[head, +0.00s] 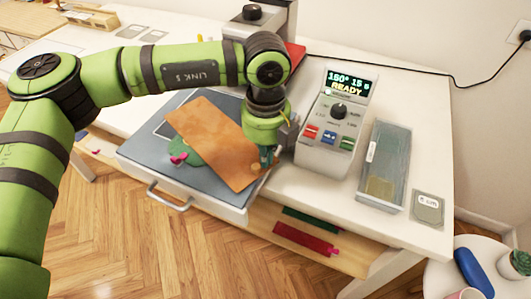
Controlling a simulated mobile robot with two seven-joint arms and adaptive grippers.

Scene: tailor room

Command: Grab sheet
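A brown-orange sheet (212,140) lies or hangs slanted over a grey-blue, pull-out surface with a handle. My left gripper (268,156) is at the right edge of the sheet, pointing down. Its fingers are small and partly hidden by its own body, so I cannot tell whether they are closed on the sheet. A green piece (187,151) and a pink item (178,158) show from under the sheet's left side. My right gripper is not in view.
A white control unit (331,112) reading "READY" stands right of my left gripper. A grey tray (401,146) and a small tagged square (428,207) lie farther right. Red (303,238) and green strips (310,221) lie on a lower shelf. A round side table stands bottom right.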

